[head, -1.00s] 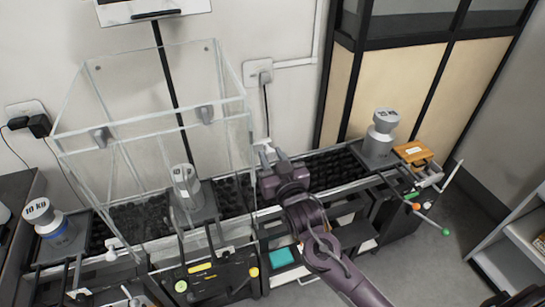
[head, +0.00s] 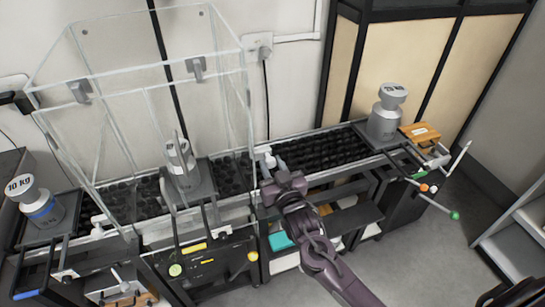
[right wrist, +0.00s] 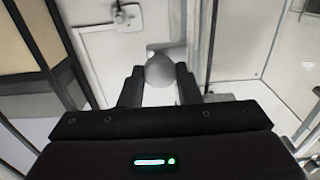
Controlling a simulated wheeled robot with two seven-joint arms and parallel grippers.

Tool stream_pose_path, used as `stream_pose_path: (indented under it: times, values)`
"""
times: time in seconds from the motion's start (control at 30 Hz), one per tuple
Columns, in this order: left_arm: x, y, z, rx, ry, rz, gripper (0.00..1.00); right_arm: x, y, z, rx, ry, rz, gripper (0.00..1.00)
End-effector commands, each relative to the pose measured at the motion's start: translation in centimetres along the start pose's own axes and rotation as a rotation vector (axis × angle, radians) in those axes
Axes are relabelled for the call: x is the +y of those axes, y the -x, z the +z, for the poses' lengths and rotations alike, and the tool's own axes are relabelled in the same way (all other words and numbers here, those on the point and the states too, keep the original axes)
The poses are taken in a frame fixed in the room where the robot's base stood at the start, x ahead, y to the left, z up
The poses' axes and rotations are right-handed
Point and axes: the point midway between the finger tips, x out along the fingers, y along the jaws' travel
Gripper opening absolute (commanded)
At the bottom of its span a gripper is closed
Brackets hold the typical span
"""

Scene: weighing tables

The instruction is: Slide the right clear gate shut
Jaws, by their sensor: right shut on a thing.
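A tall clear box (head: 140,72) stands over the middle weighing table, with a grey weight (head: 180,160) inside it. The right clear gate is hard to make out; a clear panel edge (right wrist: 213,50) stands beside the fingers in the right wrist view. My right gripper (head: 270,168) is at the box's lower right front corner. It is shut on a pale round knob, which shows between the fingers in the right wrist view (right wrist: 161,71). In the head view the fingers partly hide the knob. How far the gate stands open cannot be told. My left gripper is out of view.
A black roller conveyor (head: 318,150) runs behind my gripper to a grey weight (head: 386,115) at the right. A 10 kg weight (head: 38,205) stands at the left. Coloured-tipped levers (head: 440,205) stick out front right.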

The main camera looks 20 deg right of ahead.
Motion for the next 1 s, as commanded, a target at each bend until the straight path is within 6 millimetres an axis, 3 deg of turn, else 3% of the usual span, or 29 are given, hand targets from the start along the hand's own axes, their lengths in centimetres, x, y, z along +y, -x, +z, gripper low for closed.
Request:
stream_pose_path:
  times: [0.03,0.1,0.4,0.97,1.0]
  values:
    - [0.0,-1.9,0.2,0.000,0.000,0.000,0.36,0.0,0.0,2.7,-0.006,0.000,0.001,0.00]
    - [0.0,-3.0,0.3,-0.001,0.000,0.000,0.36,0.0,0.1,4.6,-0.007,0.000,0.001,0.00]
    - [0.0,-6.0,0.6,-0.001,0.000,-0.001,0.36,0.0,0.1,9.7,-0.007,0.000,-0.001,0.00]
    - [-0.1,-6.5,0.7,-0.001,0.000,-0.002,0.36,-0.1,0.1,11.0,-0.011,0.001,-0.002,0.00]
    - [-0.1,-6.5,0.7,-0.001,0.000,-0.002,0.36,-0.1,0.1,11.0,-0.012,0.001,-0.002,0.34]
